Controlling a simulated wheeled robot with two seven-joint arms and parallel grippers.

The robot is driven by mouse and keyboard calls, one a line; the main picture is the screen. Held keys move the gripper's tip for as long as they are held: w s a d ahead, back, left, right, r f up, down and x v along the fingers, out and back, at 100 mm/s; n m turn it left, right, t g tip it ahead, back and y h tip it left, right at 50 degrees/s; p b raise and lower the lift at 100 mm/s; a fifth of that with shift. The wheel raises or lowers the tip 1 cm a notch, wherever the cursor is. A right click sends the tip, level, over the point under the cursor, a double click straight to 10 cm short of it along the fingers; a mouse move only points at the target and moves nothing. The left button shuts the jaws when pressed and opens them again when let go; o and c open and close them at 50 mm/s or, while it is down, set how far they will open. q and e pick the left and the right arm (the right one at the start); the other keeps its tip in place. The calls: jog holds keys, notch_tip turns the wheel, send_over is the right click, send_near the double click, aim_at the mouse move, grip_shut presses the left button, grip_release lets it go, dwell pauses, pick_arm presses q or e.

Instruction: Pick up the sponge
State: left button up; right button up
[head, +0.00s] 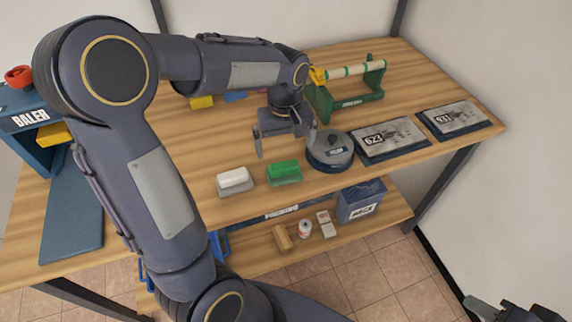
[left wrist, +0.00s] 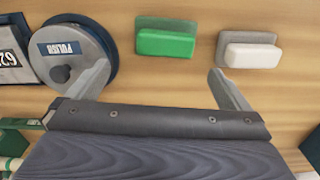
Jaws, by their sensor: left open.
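In the left wrist view the green block (left wrist: 165,43) is at upper centre and the white block (left wrist: 252,55) at upper right. My left gripper (head: 285,146) is open and empty, above the table behind the blocks. Its spread fingers also show in the left wrist view (left wrist: 158,73), touching neither block. Part of my right gripper (head: 512,310) shows at the lower right corner.
A round grey-blue "POLISH" tin (head: 330,150) stands right of the green block. Plates marked 623 (head: 391,138) and 631 (head: 454,118) lie further right. A green roll holder (head: 348,98) stands behind, a blue baler (head: 40,135) at left. The wood left of the white block is clear.

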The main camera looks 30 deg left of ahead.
aim_at(284, 163)
pick_arm(q)
jog(key=f, duration=0.4)
jog(key=s+f, duration=0.1)
jog(key=f, duration=0.1)
jog(key=shift+f, duration=0.75)
jog(key=c, duration=0.9)
jog(key=shift+c, duration=0.2)
jog(key=shift+r, duration=0.45)
notch_tip(284, 163, up, 2)
jog(key=shift+r, duration=0.2)
jog(key=s+d+r, duration=0.7)
jog(key=s+r, duration=0.2)
jog(key=s, duration=0.2)
jog(key=shift+s+d+r, duration=0.4)
